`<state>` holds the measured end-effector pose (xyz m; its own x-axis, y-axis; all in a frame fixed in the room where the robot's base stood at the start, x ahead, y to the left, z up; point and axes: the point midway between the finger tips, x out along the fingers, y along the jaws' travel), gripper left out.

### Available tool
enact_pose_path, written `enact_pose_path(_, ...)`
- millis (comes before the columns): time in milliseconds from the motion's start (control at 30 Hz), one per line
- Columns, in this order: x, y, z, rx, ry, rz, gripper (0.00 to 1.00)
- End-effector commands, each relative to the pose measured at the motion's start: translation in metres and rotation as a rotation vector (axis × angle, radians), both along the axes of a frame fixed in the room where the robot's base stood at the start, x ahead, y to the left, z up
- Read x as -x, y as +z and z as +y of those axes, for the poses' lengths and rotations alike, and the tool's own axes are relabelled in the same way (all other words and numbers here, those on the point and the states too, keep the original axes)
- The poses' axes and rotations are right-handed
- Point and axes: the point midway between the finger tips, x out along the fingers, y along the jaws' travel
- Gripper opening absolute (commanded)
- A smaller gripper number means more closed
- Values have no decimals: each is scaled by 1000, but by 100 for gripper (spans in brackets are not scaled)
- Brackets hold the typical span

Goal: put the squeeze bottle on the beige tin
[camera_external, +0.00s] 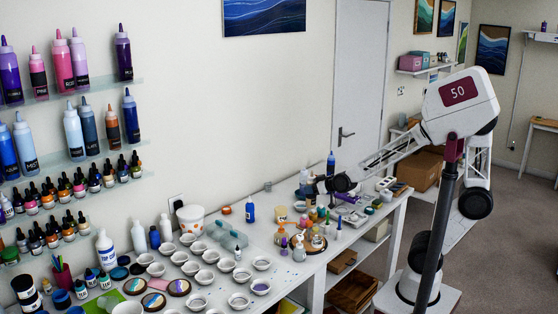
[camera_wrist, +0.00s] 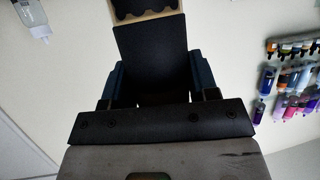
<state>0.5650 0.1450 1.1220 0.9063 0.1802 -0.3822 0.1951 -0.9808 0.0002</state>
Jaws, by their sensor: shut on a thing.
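My gripper (camera_external: 322,185) is over the far part of the long table in the external view, dark and pointing left. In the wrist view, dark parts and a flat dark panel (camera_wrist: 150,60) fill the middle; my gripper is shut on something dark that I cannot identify. A blue squeeze bottle (camera_external: 331,163) shows upright just above and behind my gripper; I cannot tell if they touch. Another blue bottle (camera_external: 250,211) stands upright on the table, left of my gripper. A small beige container (camera_external: 283,213), perhaps the beige tin, stands between them.
Several white cups (camera_external: 205,256) crowd the table's near half. A round wooden board (camera_external: 316,246) with small bottles lies near the front edge. A white-and-orange tub (camera_external: 190,217) stands by the wall. Wall shelves (camera_external: 85,88) hold many bottles. A clear bottle (camera_wrist: 35,18) shows in the wrist view.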

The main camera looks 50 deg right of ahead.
Motion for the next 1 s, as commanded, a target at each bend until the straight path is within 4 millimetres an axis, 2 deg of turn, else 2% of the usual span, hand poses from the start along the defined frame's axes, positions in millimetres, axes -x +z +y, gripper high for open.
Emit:
enact_pose_path(367,0,0,0,0,0,0,24)
enact_pose_path(567,-6,-1,2,0,0,1,24)
enact_pose_path(1000,-56,-6,14,0,0,1,24)
